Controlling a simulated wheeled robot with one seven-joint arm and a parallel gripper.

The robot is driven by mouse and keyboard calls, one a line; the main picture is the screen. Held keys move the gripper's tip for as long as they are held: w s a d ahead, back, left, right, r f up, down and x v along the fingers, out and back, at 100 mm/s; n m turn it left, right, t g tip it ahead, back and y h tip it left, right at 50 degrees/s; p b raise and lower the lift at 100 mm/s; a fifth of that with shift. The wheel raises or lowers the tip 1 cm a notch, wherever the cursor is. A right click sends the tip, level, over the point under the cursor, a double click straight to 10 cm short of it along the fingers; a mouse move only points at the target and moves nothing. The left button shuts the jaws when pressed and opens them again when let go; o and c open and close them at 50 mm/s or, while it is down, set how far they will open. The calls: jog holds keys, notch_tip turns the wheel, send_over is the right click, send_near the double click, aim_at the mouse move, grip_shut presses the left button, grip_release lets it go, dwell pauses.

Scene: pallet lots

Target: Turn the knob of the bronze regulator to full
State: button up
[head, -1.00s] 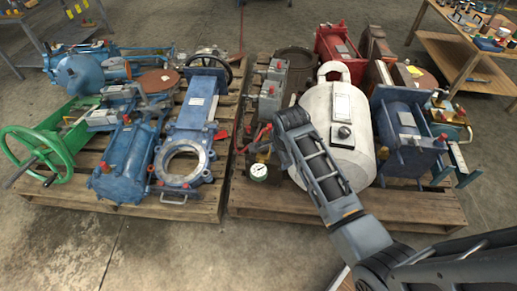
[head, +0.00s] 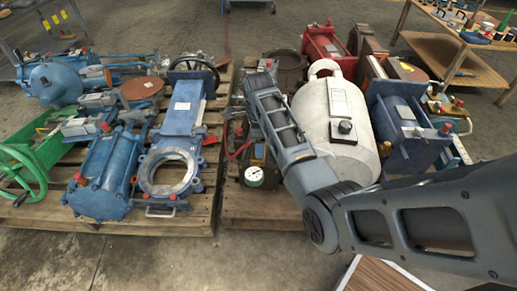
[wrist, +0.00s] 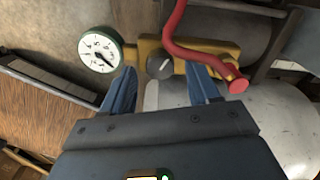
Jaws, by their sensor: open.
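The bronze regulator (wrist: 205,52) is a yellow-brown body in the wrist view, with a grey round knob (wrist: 160,66) on its face. The knob has a pale pointer line. A white dial gauge (wrist: 100,48) with a green rim is attached at its left. My gripper (wrist: 164,80) is open, with its two blue fingers apart and the knob showing between the fingertips. I cannot tell whether they touch it. In the head view the gauge (head: 254,176) shows at the pallet's front edge; my arm hides the gripper and most of the regulator.
A large white tank (head: 338,125) stands just right of the regulator. A blue gate valve (head: 185,130) lies on the left pallet.

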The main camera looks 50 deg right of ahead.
jog(key=shift+f, duration=0.6)
jog(key=c, duration=1)
